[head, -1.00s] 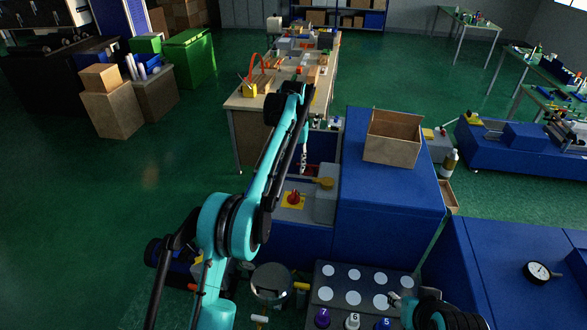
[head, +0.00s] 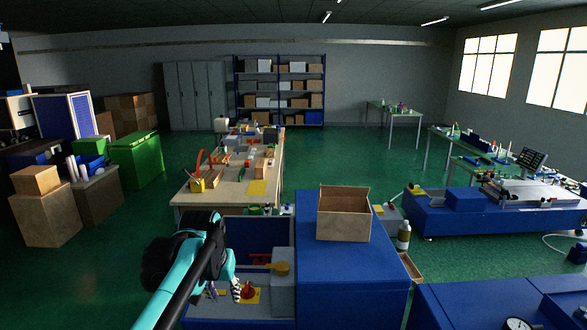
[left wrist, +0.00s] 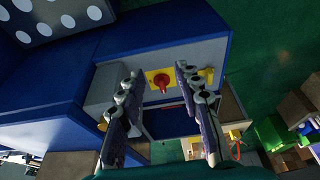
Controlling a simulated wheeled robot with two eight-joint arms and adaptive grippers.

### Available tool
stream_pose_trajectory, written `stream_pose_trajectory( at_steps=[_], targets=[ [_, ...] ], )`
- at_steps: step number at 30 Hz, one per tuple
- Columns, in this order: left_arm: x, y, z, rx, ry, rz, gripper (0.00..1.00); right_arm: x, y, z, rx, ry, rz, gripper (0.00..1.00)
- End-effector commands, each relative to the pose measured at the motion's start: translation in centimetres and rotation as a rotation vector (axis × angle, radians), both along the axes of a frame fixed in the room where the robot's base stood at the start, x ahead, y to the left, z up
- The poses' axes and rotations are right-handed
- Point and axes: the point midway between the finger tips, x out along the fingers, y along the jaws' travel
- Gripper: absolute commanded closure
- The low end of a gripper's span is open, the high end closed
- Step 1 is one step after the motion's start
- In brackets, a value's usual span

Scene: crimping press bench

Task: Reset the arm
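My left arm, teal and black, comes in from the lower left in the head view. My left gripper (head: 225,289) is at its end, pointing down above the blue press bench (head: 350,285), left of the red knob on its yellow plate (head: 249,294). In the left wrist view the two fingers of the left gripper (left wrist: 157,70) stand apart with nothing between them. The red knob (left wrist: 161,81) shows beyond the fingertips; I cannot tell the exact gap. My right gripper is in neither current view.
A grey block with a yellow lever (head: 281,268) stands right of the knob. An open cardboard box (head: 343,215) sits on the blue cabinet. A wooden workbench (head: 230,180) stands behind. Green floor (head: 110,260) is clear at the left.

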Motion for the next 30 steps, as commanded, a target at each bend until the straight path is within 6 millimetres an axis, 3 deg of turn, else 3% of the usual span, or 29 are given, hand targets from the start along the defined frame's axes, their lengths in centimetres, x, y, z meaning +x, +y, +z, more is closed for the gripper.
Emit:
stream_pose_trajectory(
  at_steps=[1,5,9,15,21,30],
  targets=[
    [-2.4,0.2,-1.6,0.001,-0.025,-0.001,0.66,0.0,0.0,-1.4,0.000,0.000,0.000,0.60],
    [-7.7,0.5,-4.8,0.002,-0.097,-0.002,0.66,0.0,0.0,-3.2,0.000,0.000,0.000,0.60],
    [-13.2,0.7,-9.5,0.004,-0.174,-0.004,0.66,0.0,0.0,-5.2,0.000,0.000,0.000,0.60],
    [-19.0,1.0,-16.1,0.008,-0.263,-0.005,0.66,0.0,0.0,-7.2,0.000,0.000,0.000,0.60],
    [-21.1,1.1,-19.1,0.011,-0.301,-0.006,0.66,0.0,0.0,-7.8,0.000,0.000,0.000,0.60],
    [-21.2,1.1,-19.1,0.011,-0.305,-0.006,0.66,0.0,0.0,-7.7,0.000,0.000,0.000,0.60]
  ],
)
